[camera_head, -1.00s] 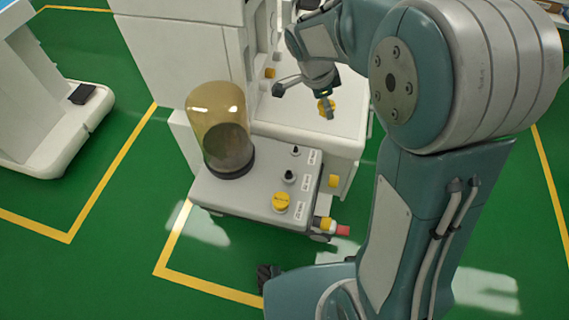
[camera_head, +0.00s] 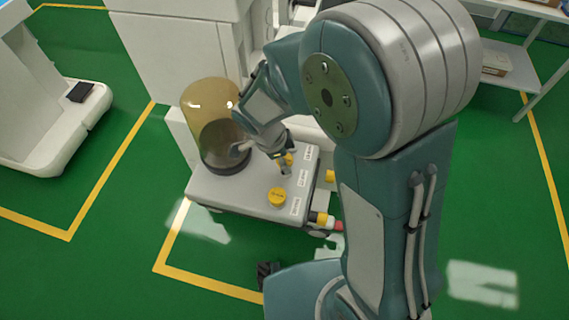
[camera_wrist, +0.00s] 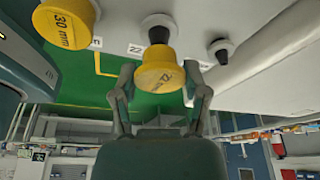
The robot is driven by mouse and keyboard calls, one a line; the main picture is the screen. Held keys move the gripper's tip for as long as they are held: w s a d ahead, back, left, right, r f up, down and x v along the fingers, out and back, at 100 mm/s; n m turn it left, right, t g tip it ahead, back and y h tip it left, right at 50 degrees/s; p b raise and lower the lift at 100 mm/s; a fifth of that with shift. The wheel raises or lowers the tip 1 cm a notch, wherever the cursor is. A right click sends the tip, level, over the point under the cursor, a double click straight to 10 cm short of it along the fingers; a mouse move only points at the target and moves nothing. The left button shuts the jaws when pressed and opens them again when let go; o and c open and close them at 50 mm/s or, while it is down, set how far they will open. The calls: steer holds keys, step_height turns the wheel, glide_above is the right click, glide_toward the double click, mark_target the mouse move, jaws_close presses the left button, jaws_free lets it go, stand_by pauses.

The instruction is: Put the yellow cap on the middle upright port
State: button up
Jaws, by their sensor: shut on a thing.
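My gripper (camera_head: 284,163) is over the grey top of the machine block and is shut on a yellow cap (camera_head: 289,158). In the wrist view the cap (camera_wrist: 159,77) lies between my two fingers (camera_wrist: 160,80), with lettering on its face. The dark middle port (camera_wrist: 158,35) lines up just behind the cap; I cannot tell whether they touch. Another small dark port (camera_wrist: 220,50) stands bare to its right. A larger yellow cap marked 30 mm (camera_wrist: 67,22) sits on the port at the left; it is the front cap (camera_head: 277,196) in the head view. My gripper hides the other ports there.
An amber dome (camera_head: 208,120) stands on the block close left of my gripper. A yellow side knob (camera_head: 330,176) and a red-tipped fitting (camera_head: 325,220) stick out at the block's right. A white cart (camera_head: 50,120) stands far left.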

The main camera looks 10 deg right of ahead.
step_height(320, 180, down, 3)
steer(key=shift+r, duration=0.1)
steer(key=o, duration=0.8)
steer(key=v, duration=1.2)
steer(key=s+d+r+n+t+y, duration=0.1)
steer(key=s+d+r+n, duration=0.3)
steer(key=n, duration=0.1)
steer(key=s+d+r+n+t+y, duration=0.1)
steer(key=s+d+r+n+t, duration=0.1)
steer(key=s+d+r+n, duration=0.2)
steer(key=s+d+r+n+t+y, duration=0.1)
steer(key=s+d+r+n+t, duration=0.1)
steer(key=s+d+r+n, duration=0.2)
steer(key=shift+s+d+r+n, duration=0.1)
steer(key=shift+d+r+n, duration=0.1)
steer(key=shift+d+n, duration=0.65)
steer(key=shift+s+d+r+n, duration=0.15)
steer(key=shift+d+n, duration=0.2)
steer(key=shift+n, duration=0.9)
steer(key=shift+w, duration=0.1)
